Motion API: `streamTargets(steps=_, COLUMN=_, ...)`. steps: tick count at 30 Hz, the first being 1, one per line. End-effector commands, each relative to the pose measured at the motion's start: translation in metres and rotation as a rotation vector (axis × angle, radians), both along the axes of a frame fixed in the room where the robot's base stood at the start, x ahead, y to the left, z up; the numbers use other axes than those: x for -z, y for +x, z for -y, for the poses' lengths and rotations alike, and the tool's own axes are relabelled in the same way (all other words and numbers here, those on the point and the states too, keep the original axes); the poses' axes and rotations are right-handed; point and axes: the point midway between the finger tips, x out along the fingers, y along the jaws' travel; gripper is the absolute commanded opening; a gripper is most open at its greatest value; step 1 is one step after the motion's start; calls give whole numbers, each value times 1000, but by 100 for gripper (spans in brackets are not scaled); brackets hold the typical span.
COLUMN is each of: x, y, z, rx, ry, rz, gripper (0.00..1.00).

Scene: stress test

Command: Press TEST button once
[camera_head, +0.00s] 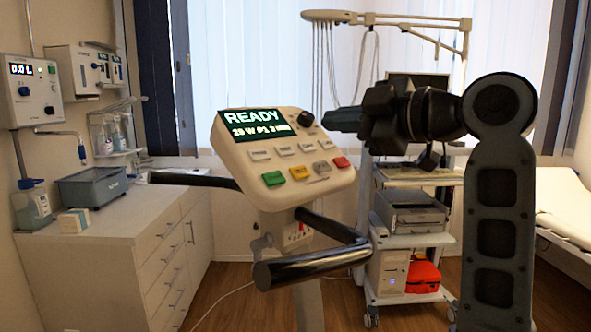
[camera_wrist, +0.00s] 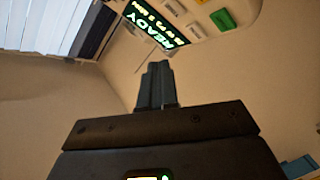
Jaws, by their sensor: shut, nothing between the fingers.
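A cream control console (camera_head: 235,165) with a screen (camera_head: 257,126) reading READY stands in the middle of the head view. Its panel has a black knob (camera_head: 306,119), several pale buttons, a green button (camera_head: 273,178), a yellow button (camera_head: 299,172), a grey button (camera_head: 322,167) and a red button (camera_head: 341,162). Button labels are too small to read, so I cannot tell which is TEST. My gripper (camera_head: 328,121) is shut and empty, just right of the knob in the picture. In the wrist view, its fingers (camera_wrist: 157,68) appear below the screen (camera_wrist: 157,22) and green button (camera_wrist: 223,20).
Black handlebars (camera_head: 310,268) stick out below the console. A white cart (camera_head: 415,240) with a printer (camera_head: 408,212) and red bag (camera_head: 424,275) stands behind. A white cabinet (camera_head: 110,270) with a grey bin (camera_head: 92,187) is at left, a couch (camera_head: 565,205) at right.

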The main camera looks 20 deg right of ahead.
Motion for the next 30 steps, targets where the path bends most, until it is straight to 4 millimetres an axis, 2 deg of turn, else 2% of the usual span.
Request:
streamTargets(steps=8, x=7, y=4, z=-2, rx=-1, ry=2, rz=0, gripper=0)
streamTargets(steps=21, x=52, y=34, z=-15, rx=-1, ry=3, rz=-2, gripper=0)
streamTargets(steps=30, x=69, y=49, z=-20, rx=0, ry=1, rz=0, gripper=0)
